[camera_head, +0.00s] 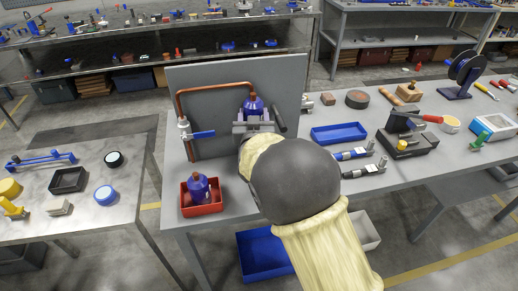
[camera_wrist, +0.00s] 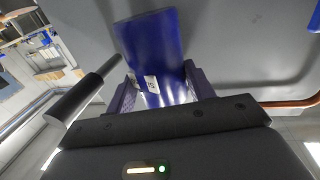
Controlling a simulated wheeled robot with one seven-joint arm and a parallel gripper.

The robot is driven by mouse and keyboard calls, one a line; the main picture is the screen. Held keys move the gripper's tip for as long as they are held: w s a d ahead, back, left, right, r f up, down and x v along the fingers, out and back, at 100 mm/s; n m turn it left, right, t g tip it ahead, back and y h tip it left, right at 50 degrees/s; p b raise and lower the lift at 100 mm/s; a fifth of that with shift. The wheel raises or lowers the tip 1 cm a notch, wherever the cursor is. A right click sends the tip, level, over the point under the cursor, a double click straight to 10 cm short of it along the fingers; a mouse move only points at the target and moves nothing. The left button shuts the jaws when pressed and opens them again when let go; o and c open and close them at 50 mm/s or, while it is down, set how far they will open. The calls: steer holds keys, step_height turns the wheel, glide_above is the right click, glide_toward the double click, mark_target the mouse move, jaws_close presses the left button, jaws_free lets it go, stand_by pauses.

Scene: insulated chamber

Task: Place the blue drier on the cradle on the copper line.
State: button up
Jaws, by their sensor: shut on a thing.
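A blue drier (camera_head: 253,104) with a copper-coloured top stands upright in front of the grey panel, by the right end of the copper line (camera_head: 215,88). My gripper (camera_head: 254,119) is shut on it. In the wrist view the drier's blue body (camera_wrist: 152,45), with a small white label, sits between the purple fingers of my gripper (camera_wrist: 163,88). The cradle cannot be made out clearly; my gripper and arm cover that area. I cannot tell whether the drier touches a support. A second blue drier (camera_head: 199,188) stands in a red bin (camera_head: 203,209) on the bench.
A dark-gripped lever (camera_head: 278,117) stands close to the right of my gripper and also shows in the wrist view (camera_wrist: 82,97). A valve with a blue handle (camera_head: 200,135) is on the line's left leg. A blue tray (camera_head: 339,133) and several tools lie to the right.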

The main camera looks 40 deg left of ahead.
steer(key=shift+w+d, duration=0.1)
steer(key=shift+w, duration=0.05)
steer(key=shift+s+d, duration=0.15)
steer(key=shift+s, duration=0.15)
step_height(320, 180, down, 6)
steer(key=shift+f+p, duration=0.1)
steer(key=shift+p, duration=0.25)
steer(key=shift+f, duration=1.8)
steer(key=shift+f, duration=0.15)
steer(key=o, duration=1.2)
